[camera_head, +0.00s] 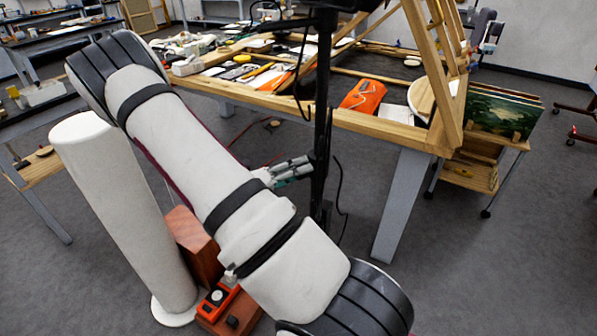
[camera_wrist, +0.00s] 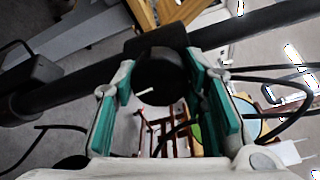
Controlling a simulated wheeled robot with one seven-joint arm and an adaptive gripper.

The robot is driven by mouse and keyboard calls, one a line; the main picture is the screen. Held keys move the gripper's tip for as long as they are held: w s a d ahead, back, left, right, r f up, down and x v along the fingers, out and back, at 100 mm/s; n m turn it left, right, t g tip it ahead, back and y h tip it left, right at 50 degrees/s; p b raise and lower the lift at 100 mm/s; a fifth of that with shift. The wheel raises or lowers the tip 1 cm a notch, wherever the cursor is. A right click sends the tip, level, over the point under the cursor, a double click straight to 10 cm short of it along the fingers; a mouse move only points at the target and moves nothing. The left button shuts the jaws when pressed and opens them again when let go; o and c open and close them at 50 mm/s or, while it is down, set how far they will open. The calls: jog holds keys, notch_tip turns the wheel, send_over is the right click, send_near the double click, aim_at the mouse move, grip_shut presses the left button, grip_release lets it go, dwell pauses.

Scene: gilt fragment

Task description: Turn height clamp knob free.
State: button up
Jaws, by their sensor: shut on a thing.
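The height clamp knob (camera_wrist: 163,80) is a dark round knob between the fingers in the wrist view. It sits against a black clamp collar (camera_wrist: 158,42) on a black pole (camera_wrist: 262,24). My gripper (camera_wrist: 160,74) has its green-padded fingers closed on the knob's two sides. In the head view, my gripper (camera_head: 303,170) reaches the upright black pole (camera_head: 323,110) from the left at mid-height. The knob cannot be made out there, as the fingers and pole cover that spot.
A wooden worktable (camera_head: 375,128) with tools and an orange case (camera_head: 362,96) stands behind the pole. A wooden easel-like frame (camera_head: 447,100) rises at its right. Black cables (camera_head: 343,190) hang beside the pole. Framed pictures (camera_head: 502,112) stand on a cart at right. Grey floor is clear at lower right.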

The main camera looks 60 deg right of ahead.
jog(key=shift+w+n, duration=0.1)
jog(key=shift+n, duration=0.6)
jog(key=o, duration=1.2)
jog(key=shift+c, duration=0.2)
jog(key=shift+a, duration=0.1)
jog(key=v, duration=1.1)
jog(key=shift+w+a, duration=0.15)
jog(key=shift+a, duration=0.2)
jog(key=shift+r, duration=0.1)
